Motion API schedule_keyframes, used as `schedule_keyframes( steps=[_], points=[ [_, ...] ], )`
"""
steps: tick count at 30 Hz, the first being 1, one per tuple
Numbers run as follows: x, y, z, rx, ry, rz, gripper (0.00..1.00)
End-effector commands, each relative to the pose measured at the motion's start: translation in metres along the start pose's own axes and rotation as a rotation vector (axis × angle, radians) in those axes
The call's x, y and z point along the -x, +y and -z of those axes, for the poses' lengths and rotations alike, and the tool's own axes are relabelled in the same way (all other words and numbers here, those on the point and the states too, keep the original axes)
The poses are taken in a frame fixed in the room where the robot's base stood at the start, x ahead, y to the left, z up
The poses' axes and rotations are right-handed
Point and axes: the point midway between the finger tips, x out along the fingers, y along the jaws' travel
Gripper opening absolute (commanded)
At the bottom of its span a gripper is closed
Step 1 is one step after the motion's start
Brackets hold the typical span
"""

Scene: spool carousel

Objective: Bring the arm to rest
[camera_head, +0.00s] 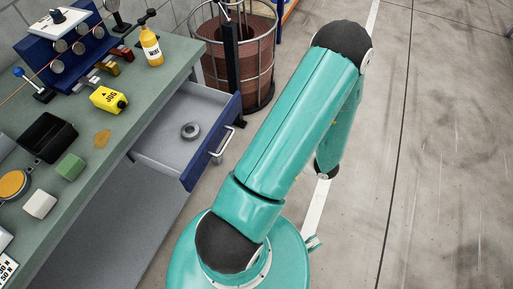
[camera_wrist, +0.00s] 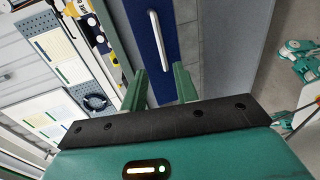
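My arm shows in the head view as teal links with dark joints, raised beside the bench and bent at the top. My gripper (camera_wrist: 160,84) shows in the wrist view as two green fingers standing apart with nothing between them. Beyond the fingers is the blue drawer front (camera_wrist: 142,22) with its pale bar handle (camera_wrist: 160,42); the fingers do not appear to be around the handle. In the head view I cannot make out the fingers clearly.
The drawer (camera_head: 228,128) stands open from the green bench (camera_head: 140,110), with a grey ring (camera_head: 190,131) inside. A caged brown drum (camera_head: 238,60) stands behind. Floor at right is clear.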

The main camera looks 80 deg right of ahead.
Motion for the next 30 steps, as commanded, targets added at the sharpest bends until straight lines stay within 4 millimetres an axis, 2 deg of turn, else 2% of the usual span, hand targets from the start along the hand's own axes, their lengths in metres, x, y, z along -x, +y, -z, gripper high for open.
schedule_keyframes(
  steps=[15,19,23,26,30],
  points=[
    [0.000,0.000,0.000,0.001,0.000,0.000,0.30],
    [-0.007,0.007,0.001,0.041,0.034,0.007,0.30],
    [-0.033,0.034,0.008,0.200,0.174,0.028,0.30],
    [-0.062,0.063,0.022,0.398,0.343,0.040,0.30],
    [-0.098,0.103,0.051,0.703,0.593,0.028,0.30]
  ],
)
